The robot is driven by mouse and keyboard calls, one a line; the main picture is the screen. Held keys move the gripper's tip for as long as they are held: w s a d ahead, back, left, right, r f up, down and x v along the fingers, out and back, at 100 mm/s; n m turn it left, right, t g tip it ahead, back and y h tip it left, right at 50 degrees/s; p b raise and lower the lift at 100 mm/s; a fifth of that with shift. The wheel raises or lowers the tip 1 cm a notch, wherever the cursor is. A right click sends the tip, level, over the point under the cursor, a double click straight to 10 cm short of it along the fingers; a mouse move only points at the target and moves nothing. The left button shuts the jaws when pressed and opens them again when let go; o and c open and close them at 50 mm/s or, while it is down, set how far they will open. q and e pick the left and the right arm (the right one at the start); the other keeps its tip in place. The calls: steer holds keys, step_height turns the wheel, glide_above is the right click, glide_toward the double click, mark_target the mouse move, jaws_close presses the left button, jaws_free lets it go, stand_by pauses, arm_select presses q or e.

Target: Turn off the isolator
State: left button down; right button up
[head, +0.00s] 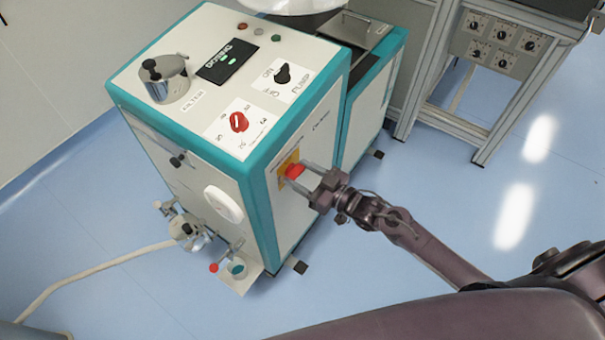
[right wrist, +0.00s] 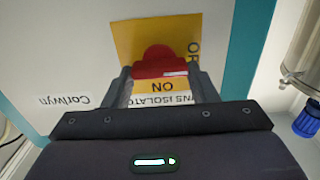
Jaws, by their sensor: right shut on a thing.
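The isolator is a red rotary handle (head: 294,171) on a yellow plate (head: 286,160) on the side panel of a white and teal machine (head: 310,130). In the right wrist view the red handle (right wrist: 160,64) sits between my fingers, with the yellow plate (right wrist: 130,40) behind it. Words ending in "ISOLATOR" and "ON" show upside down below the handle, and a partly hidden "OF" is at its right. My right gripper (head: 298,175) is shut on the handle, a finger on each side (right wrist: 163,75). My left gripper is not in view.
The machine's top carries a red knob (head: 238,122), a black knob (head: 282,74), a metal cup (head: 164,78) and a small display (head: 228,60). A metal frame with a dial panel (head: 494,42) stands at the back right. The blue floor at the right is clear.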

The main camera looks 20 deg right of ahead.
steer(key=o, duration=1)
steer(key=v, duration=0.8)
steer(key=s+d+f+m+g+h+p, duration=0.15)
steer(key=s+d+f+h, duration=0.25)
steer(key=f, duration=0.8)
steer(key=s+d+f+m+g+h, duration=0.3)
steer(key=s+f+h, duration=0.1)
steer(key=f, duration=0.9)
steer(key=s+a+f+g+h, duration=0.1)
steer(key=s+f+g, duration=0.2)
steer(key=s, duration=0.6)
steer(key=s+a+f+g+h, duration=0.1)
steer(key=s+f+g, duration=0.1)
steer(key=s+f, duration=0.5)
steer(key=s+a+f+g+h, duration=0.1)
steer(key=s+f+g, duration=0.2)
steer(key=s, duration=0.8)
steer(key=shift+s+a+f+m+g+p, duration=0.1)
steer(key=shift+a+f+m+g+p, duration=0.1)
steer(key=shift+f, duration=0.35)
steer(key=shift+s+a+f+m+g+p, duration=0.15)
steer(key=shift+a+f+p, duration=0.05)
steer(key=shift+f, duration=0.3)
